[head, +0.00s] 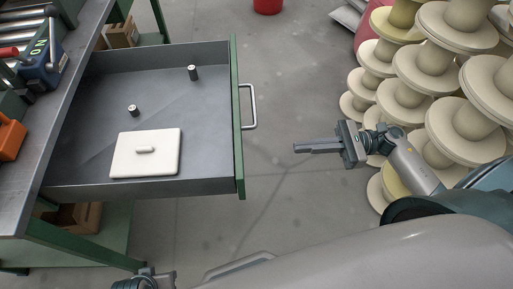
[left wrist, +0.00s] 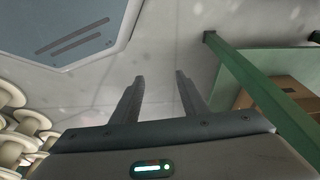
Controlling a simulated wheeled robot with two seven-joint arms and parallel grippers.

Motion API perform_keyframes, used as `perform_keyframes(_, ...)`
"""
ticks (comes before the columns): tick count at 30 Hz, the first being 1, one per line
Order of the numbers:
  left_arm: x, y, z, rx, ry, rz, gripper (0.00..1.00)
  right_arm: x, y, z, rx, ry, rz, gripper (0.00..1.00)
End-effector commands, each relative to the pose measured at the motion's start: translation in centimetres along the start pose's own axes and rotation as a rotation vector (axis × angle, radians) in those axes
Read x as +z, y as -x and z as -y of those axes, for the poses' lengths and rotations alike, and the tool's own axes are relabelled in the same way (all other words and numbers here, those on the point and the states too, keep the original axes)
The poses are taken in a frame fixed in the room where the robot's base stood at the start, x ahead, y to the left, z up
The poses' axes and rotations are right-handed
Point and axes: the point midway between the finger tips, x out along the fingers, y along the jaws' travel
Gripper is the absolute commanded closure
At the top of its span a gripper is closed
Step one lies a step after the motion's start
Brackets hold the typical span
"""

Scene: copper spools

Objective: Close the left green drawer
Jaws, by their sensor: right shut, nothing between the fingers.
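The green drawer (head: 238,130) is pulled well out of the workbench. Its green front and metal handle (head: 251,106) face right in the head view. Inside it lie a white square plate with a small knob (head: 146,153) and two small dark cylinders (head: 193,73). My right gripper (head: 297,147) is shut and empty, to the right of the drawer front and apart from it, its fingers pointing left. In the left wrist view my left gripper (left wrist: 158,82) is open with nothing between its fingers, above the floor. In the head view only part of the left arm shows at the bottom edge.
The workbench (head: 60,110) stands at left, with a blue tool (head: 42,65) and an orange item (head: 10,138) on it. Stacked cream spools (head: 433,68) stand at right. Bare floor lies right of the drawer. A green bench leg (left wrist: 262,88) shows in the left wrist view.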

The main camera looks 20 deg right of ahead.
Motion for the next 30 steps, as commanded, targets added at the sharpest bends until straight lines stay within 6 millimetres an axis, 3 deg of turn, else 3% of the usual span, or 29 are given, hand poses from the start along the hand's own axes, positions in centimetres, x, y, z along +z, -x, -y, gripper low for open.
perform_keyframes(18, 1.6, -7.2, 0.1, 0.005, -0.002, 0.017, 0.6, 0.4, -9.7, 0.0, 0.0, -0.001, 0.004, 1.0)
perform_keyframes(30, 2.9, -9.9, 0.2, 0.005, -0.001, 0.02, 0.6, 0.1, -12.9, 0.0, 0.0, 0.0, 0.001, 1.0)
